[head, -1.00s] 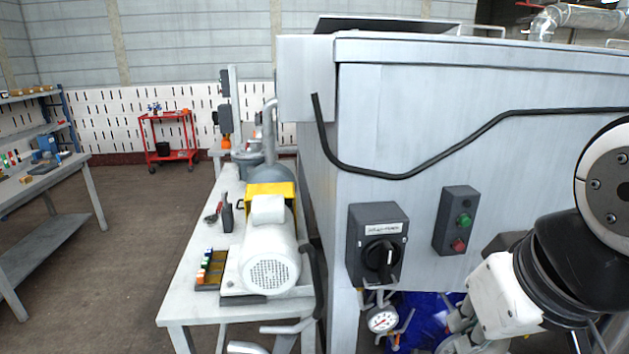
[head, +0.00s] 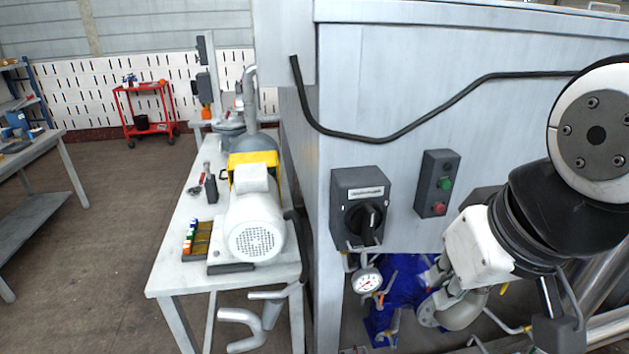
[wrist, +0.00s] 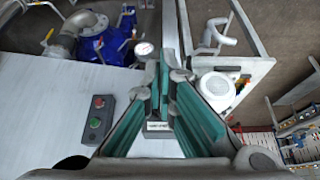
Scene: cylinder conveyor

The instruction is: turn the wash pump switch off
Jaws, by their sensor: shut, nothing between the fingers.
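The wash pump switch is a dark grey box (head: 343,190) with a pale label and a black rotary knob (head: 367,220), on the front of the pale metal cabinet. The knob's grip stands close to vertical; its marking is too small to read. In the wrist view my gripper (wrist: 166,68) is shut and empty, its green-padded fingers converging. A pale label (wrist: 158,127) shows between the fingers; the fingers hide most of the switch. I cannot tell whether they touch the knob. In the head view my arm is right of the switch and my fingers are not clear.
A control box with green and red buttons (head: 436,183) sits right of the switch. A pressure gauge (head: 367,282) and blue pump parts (head: 400,290) lie below. A black cable (head: 400,135) crosses the cabinet. A bench (head: 180,262) with a white motor (head: 256,225) stands left.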

